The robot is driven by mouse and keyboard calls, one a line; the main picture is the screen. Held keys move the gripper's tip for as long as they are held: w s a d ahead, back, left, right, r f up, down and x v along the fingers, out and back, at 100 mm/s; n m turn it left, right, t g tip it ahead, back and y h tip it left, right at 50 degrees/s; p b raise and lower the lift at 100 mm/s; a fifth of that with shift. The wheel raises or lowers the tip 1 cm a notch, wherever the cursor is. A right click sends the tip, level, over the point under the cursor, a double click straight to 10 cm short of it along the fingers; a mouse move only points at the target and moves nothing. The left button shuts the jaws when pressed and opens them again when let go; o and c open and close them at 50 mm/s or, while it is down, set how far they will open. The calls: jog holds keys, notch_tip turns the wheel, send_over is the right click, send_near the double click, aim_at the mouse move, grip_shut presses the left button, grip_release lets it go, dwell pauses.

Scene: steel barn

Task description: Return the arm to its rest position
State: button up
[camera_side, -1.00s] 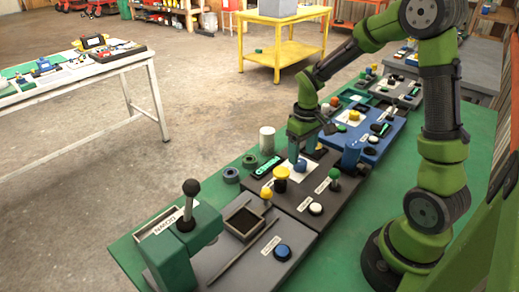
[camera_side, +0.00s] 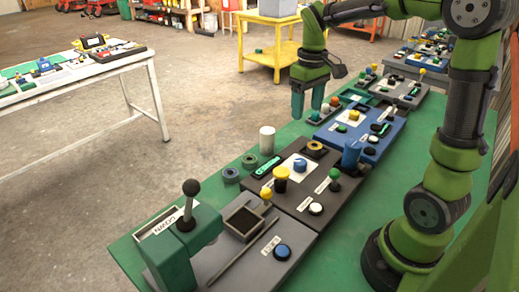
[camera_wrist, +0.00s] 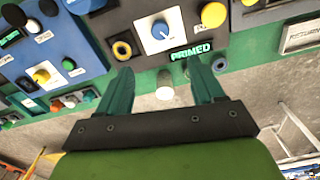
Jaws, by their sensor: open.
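My gripper (camera_side: 307,103) hangs in the air above the far edge of the green bench, its two green fingers pointing down, apart and with nothing between them. In the wrist view my gripper (camera_wrist: 161,92) also shows open, its fingers spread above the bench edge. A white cylinder (camera_side: 267,140) stands on the bench below and to the left of the gripper in the side view; in the wrist view this cylinder (camera_wrist: 165,86) appears between the fingers but well beyond them. My green arm reaches from its base at the right, raised above the panels.
The green bench (camera_side: 350,225) carries a dark panel (camera_side: 325,183) with a blue knob, a blue panel (camera_side: 372,143) and a grey panel (camera_side: 215,268) with a lever (camera_side: 190,200). A white table (camera_side: 130,62) stands left, a yellow table (camera_side: 283,57) behind. Air above the bench is clear.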

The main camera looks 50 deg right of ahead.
jog(key=s+a+r+m+t+y, duration=0.2)
jog(key=s+a+t, duration=0.5)
jog(key=s+a, duration=0.3)
jog(key=a, duration=0.3)
jog(key=shift+s+a+r, duration=0.2)
jog(key=shift+a+r, duration=0.2)
